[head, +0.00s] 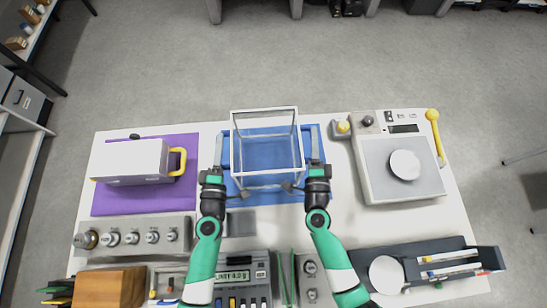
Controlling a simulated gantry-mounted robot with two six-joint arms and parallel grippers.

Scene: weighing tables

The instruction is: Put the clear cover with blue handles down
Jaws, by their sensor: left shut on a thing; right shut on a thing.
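The clear cover (267,110) is a see-through box with pale edges at the middle of the table. It appears upright over a blue mat (265,198); I cannot tell how much gap lies beneath it. My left gripper (217,165) is shut on the cover's left side. My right gripper (315,158) is shut on its right side. The blue handles cannot be made out clearly between the jaws.
A white box with a yellow handle (130,160) sits on a purple mat (105,204) at left. A scale (425,185) stands at right. Weights in a grey block (130,250), a display instrument (240,277) and a dark tray (490,257) line the front.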

